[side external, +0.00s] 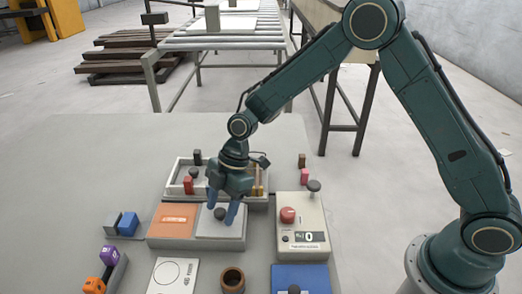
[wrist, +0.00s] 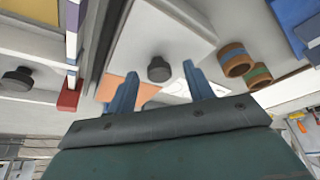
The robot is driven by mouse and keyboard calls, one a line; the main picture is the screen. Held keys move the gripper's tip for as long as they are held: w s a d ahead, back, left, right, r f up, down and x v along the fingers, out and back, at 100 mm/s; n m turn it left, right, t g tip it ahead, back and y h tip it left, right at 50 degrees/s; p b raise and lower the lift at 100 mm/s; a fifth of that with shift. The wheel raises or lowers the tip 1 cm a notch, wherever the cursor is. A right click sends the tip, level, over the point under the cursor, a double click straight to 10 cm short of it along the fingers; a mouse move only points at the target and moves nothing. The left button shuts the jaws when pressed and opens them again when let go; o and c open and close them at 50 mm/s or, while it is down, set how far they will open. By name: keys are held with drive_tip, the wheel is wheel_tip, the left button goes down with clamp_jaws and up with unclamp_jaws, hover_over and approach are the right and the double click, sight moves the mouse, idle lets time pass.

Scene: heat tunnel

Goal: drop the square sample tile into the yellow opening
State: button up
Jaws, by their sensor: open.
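My gripper (side external: 222,213) points down with its blue fingers apart over a light grey square plate (side external: 235,233). A dark round knob (side external: 220,214) stands on this plate. In the wrist view my fingers (wrist: 159,72) appear on either side of the knob (wrist: 159,69), with gaps showing. The plate (wrist: 150,35) lies beside an orange panel (side external: 174,219). I cannot make out a square sample tile for certain, and no yellow opening shows clearly. Whatever lies under the plate is hidden.
A light tray (side external: 178,177) with small blocks stands behind the plate. A control box (side external: 301,228) with a red button is on the right. A blue box (side external: 302,279), a brown ring (side external: 233,281) and a white card (side external: 174,277) lie in front.

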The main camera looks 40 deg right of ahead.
sight(222, 209)
idle(0.3)
drive_tip(key=c, duration=1.1)
drive_tip(key=shift+r, duration=0.2)
wheel_tip(222, 209, up, 20)
drive_tip(key=shift+f, duration=0.15)
idle(0.4)
drive_tip(key=w+d+f, duration=0.9)
drive_tip(key=d+f, duration=0.1)
drive_tip(key=d, duration=0.2)
drive_tip(key=shift+d, duration=0.25)
drive_tip(key=shift+f, duration=0.1)
